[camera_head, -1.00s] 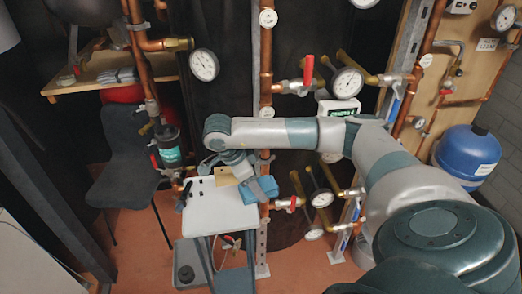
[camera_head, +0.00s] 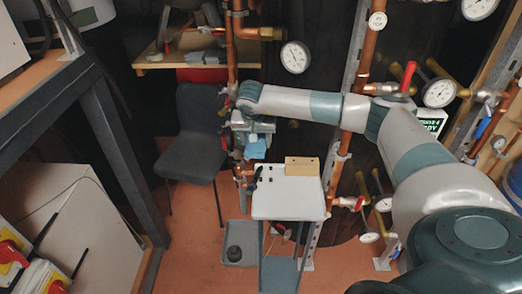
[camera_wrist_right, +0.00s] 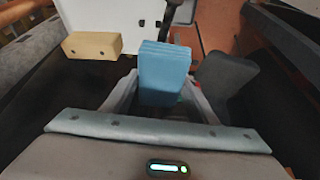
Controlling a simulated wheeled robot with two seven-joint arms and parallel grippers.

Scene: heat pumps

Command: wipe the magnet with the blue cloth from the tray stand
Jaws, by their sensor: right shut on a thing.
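The blue cloth (camera_head: 257,147) is a folded light-blue block below my right gripper (camera_head: 248,140) in the head view. It also shows between the fingers in the right wrist view (camera_wrist_right: 165,72); my right gripper is shut on it. The white tray stand (camera_head: 288,205) is below and to the right of the gripper. A dark rod-like piece (camera_head: 256,178) shows at the tray's left edge; I cannot tell whether it is the magnet. The dark canister on the left copper pipe is mostly hidden behind my gripper. My left gripper is out of view.
A tan wooden block (camera_head: 302,166) lies at the tray's back edge. A dark chair (camera_head: 193,140) stands behind to the left. Copper pipes and gauges (camera_head: 295,57) rise behind. A grey frame post (camera_head: 122,150) stands at left.

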